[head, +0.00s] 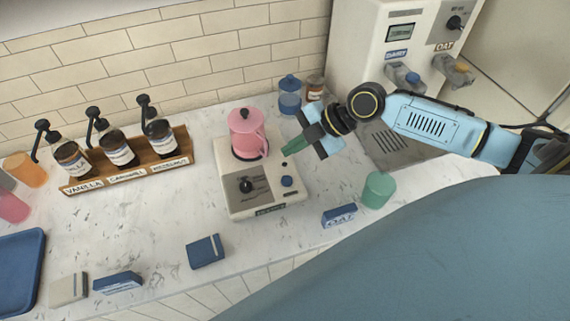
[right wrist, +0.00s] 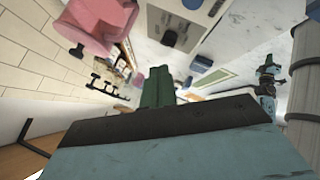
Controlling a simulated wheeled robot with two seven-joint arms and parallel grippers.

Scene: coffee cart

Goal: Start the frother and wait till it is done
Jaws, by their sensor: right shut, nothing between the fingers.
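The frother is a white base (head: 262,205) on the counter, with a pink lidded jug (head: 246,135) standing upright on its rear part. My right gripper (head: 287,151) is shut and empty, just right of the jug and above the base's rear right corner. In the right wrist view its green fingers (right wrist: 158,90) are together, with the jug (right wrist: 100,22) at upper left and the knob (right wrist: 169,38) above. My left gripper is not in view.
Syrup pump bottles stand in a wooden rack (head: 182,139) on the left. A green cup (head: 378,190) and a blue box marked OAT (head: 339,216) sit at right. A dispenser (head: 352,50) stands behind my right arm. A dark blue box (head: 206,251) lies in front; the counter's left middle is clear.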

